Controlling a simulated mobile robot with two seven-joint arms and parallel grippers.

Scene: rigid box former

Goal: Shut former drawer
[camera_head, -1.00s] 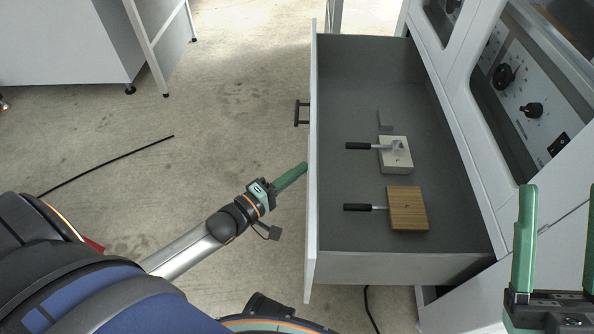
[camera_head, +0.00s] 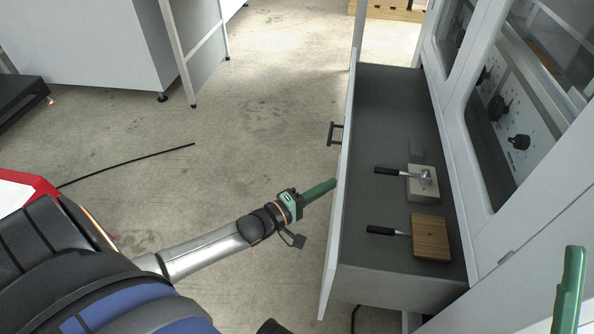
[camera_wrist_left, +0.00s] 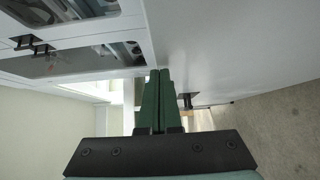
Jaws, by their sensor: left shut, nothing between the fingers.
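The former drawer (camera_head: 385,282) is pulled out from the white machine, with a grey inside and a white front panel (camera_head: 343,185). A dark handle (camera_head: 335,132) sits on the panel's outer face. My left gripper (camera_head: 334,183) is shut and empty, its green fingertips at the outer face of the panel, below the handle in the head view. Whether they touch it I cannot tell. The left wrist view shows the shut fingers (camera_wrist_left: 159,100) beside the white panel. My right gripper (camera_head: 570,290) shows only one green finger at the lower right edge, so its opening is hidden.
The machine's knob panel (camera_head: 510,120) stands right. A black cable (camera_head: 125,163) lies on otherwise open floor at left.

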